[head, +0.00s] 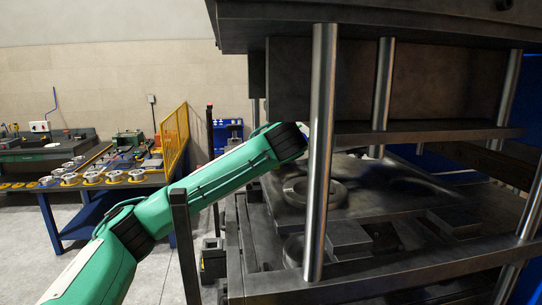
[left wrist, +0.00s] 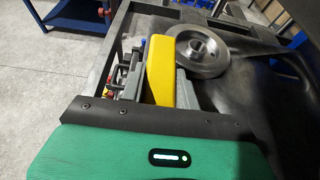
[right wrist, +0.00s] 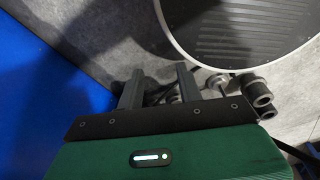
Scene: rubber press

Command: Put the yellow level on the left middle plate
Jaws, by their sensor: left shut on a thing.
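The yellow level (left wrist: 160,72) stands between the fingers of my left gripper (left wrist: 157,76) in the left wrist view, with a round steel ring (left wrist: 202,50) just to its right. My left gripper is shut on the level. In the head view my left arm reaches into the press, and the gripper and level are hidden behind a front column. A dark plate (head: 390,200) inside the press carries a steel ring (head: 325,192). My right gripper (right wrist: 160,86) is open and empty in the right wrist view, away from the press.
Steel columns (head: 320,150) stand in front of the press plates. A heavy upper block hangs above them. A workbench (head: 95,182) with several round parts stands at left. In the right wrist view, a round ribbed object (right wrist: 240,30) lies beyond the fingers.

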